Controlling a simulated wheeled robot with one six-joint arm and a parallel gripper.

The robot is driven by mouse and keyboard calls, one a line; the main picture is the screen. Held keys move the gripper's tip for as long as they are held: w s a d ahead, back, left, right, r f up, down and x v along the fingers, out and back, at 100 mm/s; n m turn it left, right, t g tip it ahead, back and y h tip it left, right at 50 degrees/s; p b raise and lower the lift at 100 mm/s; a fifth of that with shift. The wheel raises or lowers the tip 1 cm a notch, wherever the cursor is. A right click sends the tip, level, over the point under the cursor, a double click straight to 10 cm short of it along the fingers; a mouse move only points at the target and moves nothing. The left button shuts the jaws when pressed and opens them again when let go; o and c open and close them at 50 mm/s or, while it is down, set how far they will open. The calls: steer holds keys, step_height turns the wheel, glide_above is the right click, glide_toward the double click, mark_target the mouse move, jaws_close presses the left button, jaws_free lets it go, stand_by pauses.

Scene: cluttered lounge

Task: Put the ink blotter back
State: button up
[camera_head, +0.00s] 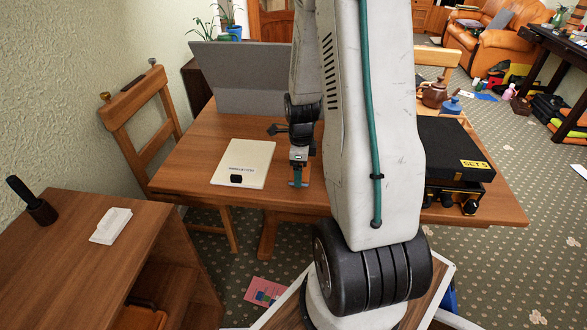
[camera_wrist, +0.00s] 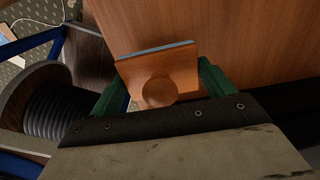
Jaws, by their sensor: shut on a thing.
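The ink blotter (camera_wrist: 180,68) is a small wooden plate with a round wooden knob on top and a pale blue-grey layer along its edge. My gripper (camera_wrist: 163,78) is shut on it, with green fingers at its left and right sides in the wrist view. In the head view my gripper (camera_head: 298,180) points down at the front part of the wooden table (camera_head: 200,140), just right of a white booklet (camera_head: 248,157). The blotter is hard to make out there. I cannot tell whether it touches the table.
A dark spot lies on the booklet. A grey panel (camera_head: 238,75) stands behind it. A black box (camera_head: 455,150) sits at the table's right, before a brown teapot (camera_head: 434,94). A wooden chair (camera_head: 140,105) stands left. A nearer desk (camera_head: 75,255) holds a dark-handled object (camera_head: 38,208) and a white item (camera_head: 110,225).

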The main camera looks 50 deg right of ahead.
steer(key=shift+w+d, duration=0.1)
steer(key=shift+w, duration=0.35)
steer(key=f, duration=0.2)
steer(key=w+f, duration=0.1)
steer(key=shift+d+f, duration=0.15)
steer(key=shift+f, duration=0.2)
steer(key=shift+s, duration=0.1)
steer(key=o, duration=0.9)
steer(key=shift+f, duration=0.1)
steer(key=shift+o, duration=0.2)
